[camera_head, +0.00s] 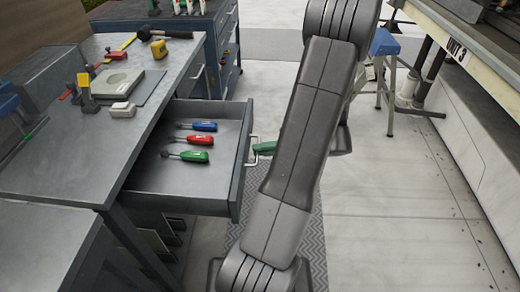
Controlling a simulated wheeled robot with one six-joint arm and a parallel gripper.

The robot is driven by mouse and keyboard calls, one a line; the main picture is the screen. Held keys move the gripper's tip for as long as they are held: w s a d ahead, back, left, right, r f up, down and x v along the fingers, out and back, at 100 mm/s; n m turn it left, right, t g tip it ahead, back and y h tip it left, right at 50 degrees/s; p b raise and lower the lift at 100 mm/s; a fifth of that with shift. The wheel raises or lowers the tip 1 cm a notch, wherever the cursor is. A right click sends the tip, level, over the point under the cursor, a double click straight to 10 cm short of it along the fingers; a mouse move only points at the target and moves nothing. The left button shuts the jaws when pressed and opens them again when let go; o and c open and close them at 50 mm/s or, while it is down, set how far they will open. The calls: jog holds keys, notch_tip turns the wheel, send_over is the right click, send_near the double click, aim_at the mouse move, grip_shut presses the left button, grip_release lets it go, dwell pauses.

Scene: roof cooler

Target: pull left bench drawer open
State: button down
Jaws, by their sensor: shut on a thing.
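The left bench drawer (175,176) stands pulled well out of the grey bench (80,150). Its handle (252,150) is a pale bar on the drawer's front. My gripper shows only as a small green finger part (265,148) at the handle, shut on it; my arm hides the rest. Inside the drawer lie a blue-handled screwdriver (204,126), a red-handled one (200,140) and a green-handled one (195,156).
The floor (390,200) at right is clear.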

jog(key=c, duration=1.5)
grip_release()
jog(key=shift+c, duration=0.2)
jog(key=v, duration=1.3)
jog(key=shift+d+p, duration=0.3)
jog(key=shift+d, duration=0.05)
jog(key=shift+s+a, duration=0.1)
jog(key=x, duration=1.3)
jog(key=shift+a+b, duration=0.3)
jog(key=shift+a, duration=0.1)
